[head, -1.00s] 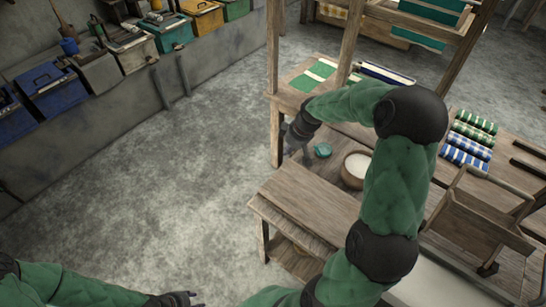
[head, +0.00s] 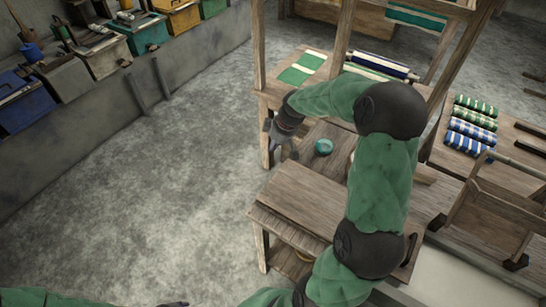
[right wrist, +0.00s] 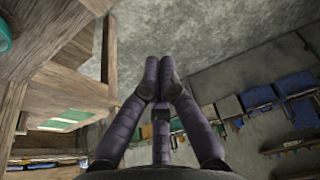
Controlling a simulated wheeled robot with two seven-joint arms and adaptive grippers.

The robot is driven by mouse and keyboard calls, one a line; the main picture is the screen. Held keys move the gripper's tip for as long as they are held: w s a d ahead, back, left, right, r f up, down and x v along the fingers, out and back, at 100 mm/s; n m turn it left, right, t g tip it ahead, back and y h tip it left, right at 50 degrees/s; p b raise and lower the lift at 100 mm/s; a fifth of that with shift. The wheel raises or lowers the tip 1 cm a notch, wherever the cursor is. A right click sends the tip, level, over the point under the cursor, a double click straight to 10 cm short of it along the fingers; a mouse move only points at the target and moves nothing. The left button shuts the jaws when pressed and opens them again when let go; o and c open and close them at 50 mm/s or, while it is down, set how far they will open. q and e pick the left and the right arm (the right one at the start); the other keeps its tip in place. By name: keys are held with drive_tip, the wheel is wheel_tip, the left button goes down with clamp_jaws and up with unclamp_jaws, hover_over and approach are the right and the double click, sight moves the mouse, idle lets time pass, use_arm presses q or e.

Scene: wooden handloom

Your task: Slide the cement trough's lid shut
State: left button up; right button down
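I cannot tell for sure which thing is the cement trough. A pale, smooth trough-like surface (head: 455,275) shows at the lower right of the head view, partly cut off by the frame. A flat wooden panel (head: 305,195) lies on the bench left of my right forearm; I cannot tell if it is the lid. My right gripper (head: 280,148) hangs past the bench's left side, touching nothing that I can see. In the right wrist view its fingers (right wrist: 160,75) come close together, with nothing visible between them. Only a dark bit of my left gripper (head: 174,304) shows at the bottom edge.
A teal round dish (head: 323,147) sits on the bench near my right gripper. Wooden loom posts (head: 259,85) rise just behind it. Rolled cloths (head: 470,130) and a wooden frame (head: 490,210) are at the right. The grey floor (head: 150,190) at left is clear up to a low wall.

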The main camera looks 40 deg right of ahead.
wheel_tip(320, 180, down, 9)
drive_tip(key=s+b, duration=0.1)
drive_tip(key=b, duration=0.2)
drive_tip(key=shift+b, duration=0.4)
drive_tip(key=shift+d, duration=0.1)
drive_tip(key=shift+s, duration=0.1)
